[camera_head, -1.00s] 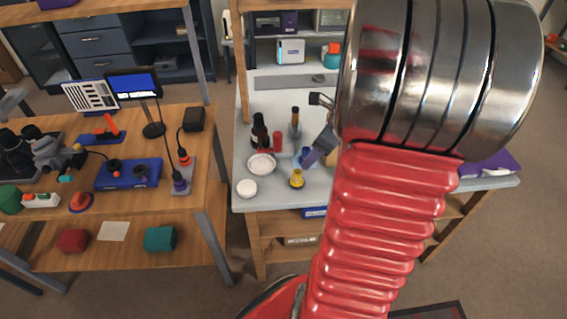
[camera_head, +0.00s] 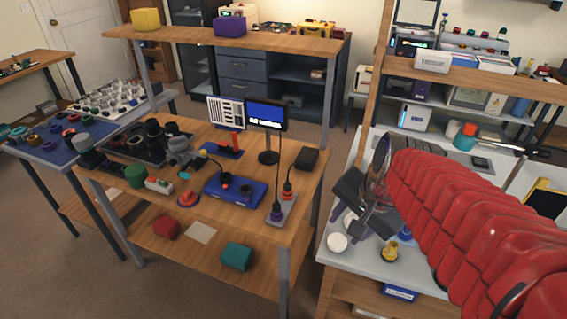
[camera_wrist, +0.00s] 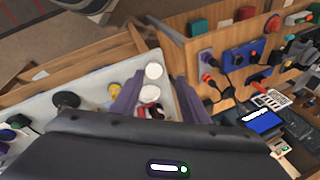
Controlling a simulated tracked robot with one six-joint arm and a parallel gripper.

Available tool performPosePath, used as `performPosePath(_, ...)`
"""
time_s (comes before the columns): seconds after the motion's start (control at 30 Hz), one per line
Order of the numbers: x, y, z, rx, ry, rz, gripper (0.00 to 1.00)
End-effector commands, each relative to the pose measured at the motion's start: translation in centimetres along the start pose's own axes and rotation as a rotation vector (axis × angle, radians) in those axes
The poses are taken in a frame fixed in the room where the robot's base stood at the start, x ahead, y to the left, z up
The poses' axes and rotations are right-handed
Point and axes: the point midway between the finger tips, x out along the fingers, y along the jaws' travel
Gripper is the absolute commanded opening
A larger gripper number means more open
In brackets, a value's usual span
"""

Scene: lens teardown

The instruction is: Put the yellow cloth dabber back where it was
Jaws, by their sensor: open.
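The yellow cloth dabber (camera_head: 389,252) stands on the pale top of the right-hand bench (camera_head: 352,263), near its front edge. In the wrist view a small yellow thing (camera_wrist: 115,89), likely the dabber, shows beside the left finger and is partly hidden by it. My gripper (camera_head: 357,228) hangs over the bench, up and left of the dabber in the head view. In the wrist view its two purple fingers (camera_wrist: 158,82) are spread apart with nothing held between them. My gripper and the dabber are apart.
A white round dish (camera_head: 337,242) lies left of the dabber, and a blue item (camera_head: 405,232) stands just behind it. The wooden bench (camera_head: 250,228) at left holds a blue device (camera_head: 235,190) and a monitor (camera_head: 266,116). A floor gap separates the benches.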

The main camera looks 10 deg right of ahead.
Motion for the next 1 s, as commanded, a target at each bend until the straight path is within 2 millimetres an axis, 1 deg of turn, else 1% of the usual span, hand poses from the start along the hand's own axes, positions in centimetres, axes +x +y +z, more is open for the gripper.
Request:
performPosePath(0.03,-0.7,-0.5,1.3,-0.113,0.012,-0.009,0.41)
performPosePath(0.2,-2.6,-1.1,4.8,-0.496,0.054,-0.023,0.41)
performPosePath(0.3,-3.6,-1.2,6.7,-0.712,0.083,-0.031,0.41)
performPosePath(0.43,-4.5,-1.1,8.3,-0.925,0.117,-0.037,0.41)
performPosePath(0.5,-4.7,-1.1,8.8,-0.991,0.127,-0.038,0.41)
performPosePath(0.6,-4.8,-1.0,9.1,-1.033,0.133,-0.036,0.41)
performPosePath(1.0,-4.8,-1.0,9.0,-1.031,0.133,-0.036,0.41)
